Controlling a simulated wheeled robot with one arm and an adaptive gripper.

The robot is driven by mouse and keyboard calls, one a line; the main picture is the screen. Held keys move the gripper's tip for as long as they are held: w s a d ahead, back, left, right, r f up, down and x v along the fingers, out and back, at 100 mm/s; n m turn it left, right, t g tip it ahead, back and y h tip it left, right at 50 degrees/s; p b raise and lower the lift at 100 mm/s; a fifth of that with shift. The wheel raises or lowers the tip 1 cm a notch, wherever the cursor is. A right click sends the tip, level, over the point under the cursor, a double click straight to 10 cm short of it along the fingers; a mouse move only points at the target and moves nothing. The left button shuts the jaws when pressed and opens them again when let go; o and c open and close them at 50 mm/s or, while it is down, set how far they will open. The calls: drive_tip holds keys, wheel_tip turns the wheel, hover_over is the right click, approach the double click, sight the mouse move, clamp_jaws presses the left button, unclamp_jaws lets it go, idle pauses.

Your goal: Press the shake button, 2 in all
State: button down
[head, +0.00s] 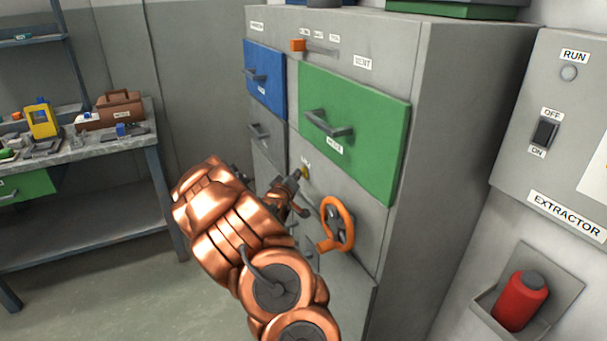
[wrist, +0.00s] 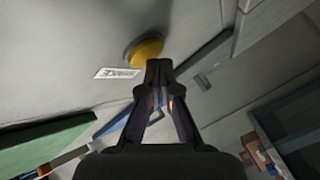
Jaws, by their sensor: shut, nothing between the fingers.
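The shake button is a round yellow knob (wrist: 146,52) on the grey cabinet face in the wrist view, beside a small white label that appears upside down. In the head view the button (head: 305,172) shows small, below the green drawer and under its label. My gripper (wrist: 158,68) is shut and empty. Its fingertips overlap the button's lower edge in the wrist view; I cannot tell whether they touch it. In the head view my gripper (head: 296,178) is just left of and below the button.
An orange handwheel (head: 337,222) sticks out to the right of my gripper. A green drawer (head: 354,135) and a blue drawer (head: 264,80) have protruding handles. An extractor switch panel (head: 556,130) is on the right wall. A workbench (head: 75,150) stands at left.

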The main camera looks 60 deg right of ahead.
drive_tip(key=shift+s+d, duration=0.25)
drive_tip(key=shift+d, duration=0.15)
idle(1.0)
drive_tip(key=shift+a, duration=0.1)
drive_tip(key=shift+w+a, duration=0.45)
drive_tip(key=shift+a, duration=0.2)
drive_tip(key=shift+w+a+p, duration=0.3)
drive_tip(key=shift+w+a, duration=0.4)
drive_tip(key=shift+a, duration=0.35)
drive_tip(key=shift+w+a+p, duration=0.3)
drive_tip(key=shift+w+a, duration=0.4)
drive_tip(key=shift+a, duration=0.35)
